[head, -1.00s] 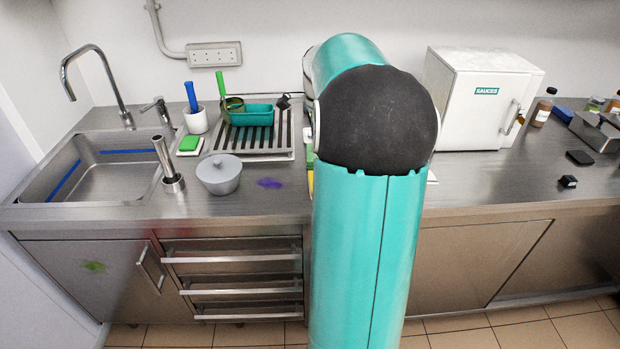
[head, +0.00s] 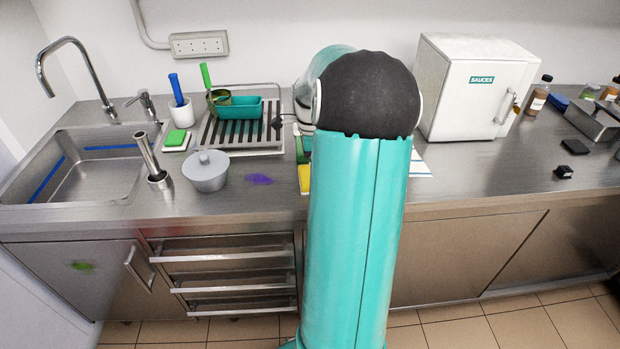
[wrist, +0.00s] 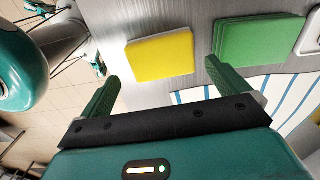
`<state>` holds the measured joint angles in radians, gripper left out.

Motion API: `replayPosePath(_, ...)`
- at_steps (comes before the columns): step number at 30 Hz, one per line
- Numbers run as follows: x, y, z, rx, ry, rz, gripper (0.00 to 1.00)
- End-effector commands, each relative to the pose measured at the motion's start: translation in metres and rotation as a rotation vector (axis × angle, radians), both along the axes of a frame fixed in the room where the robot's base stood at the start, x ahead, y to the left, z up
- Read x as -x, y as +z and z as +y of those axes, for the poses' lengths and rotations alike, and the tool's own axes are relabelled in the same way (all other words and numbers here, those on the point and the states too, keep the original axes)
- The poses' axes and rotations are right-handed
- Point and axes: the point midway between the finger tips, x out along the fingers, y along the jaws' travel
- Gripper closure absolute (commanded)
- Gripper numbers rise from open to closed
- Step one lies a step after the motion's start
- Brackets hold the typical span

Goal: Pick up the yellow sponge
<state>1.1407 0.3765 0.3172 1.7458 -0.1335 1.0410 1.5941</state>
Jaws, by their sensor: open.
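The yellow sponge (wrist: 160,57) lies flat on the steel counter in the wrist view, just ahead of my gripper and roughly centred between its fingertips. My gripper (wrist: 162,70) is open, with a green finger to each side and nothing held. In the head view a strip of the yellow sponge (head: 304,179) shows at the left edge of my arm, which hides the rest. My gripper is hidden behind my arm there.
A green pad (wrist: 258,40) lies right of the sponge, close to the right finger. A blue-striped white cloth (wrist: 270,97) lies near that finger. In the head view, a grey lidded pot (head: 206,171) and drying rack (head: 240,152) stand to the left, a white sauces box (head: 470,95) right.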

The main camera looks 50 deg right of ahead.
Motion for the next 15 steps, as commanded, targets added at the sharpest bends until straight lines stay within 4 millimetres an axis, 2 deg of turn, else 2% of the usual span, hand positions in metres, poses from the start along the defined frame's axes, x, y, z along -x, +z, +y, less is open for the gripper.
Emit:
replayPosePath(9,-0.004,-0.043,-0.002,-0.002,0.002,-0.001,0.0)
replayPosePath(15,-0.005,-0.051,-0.002,0.001,0.002,-0.001,0.0)
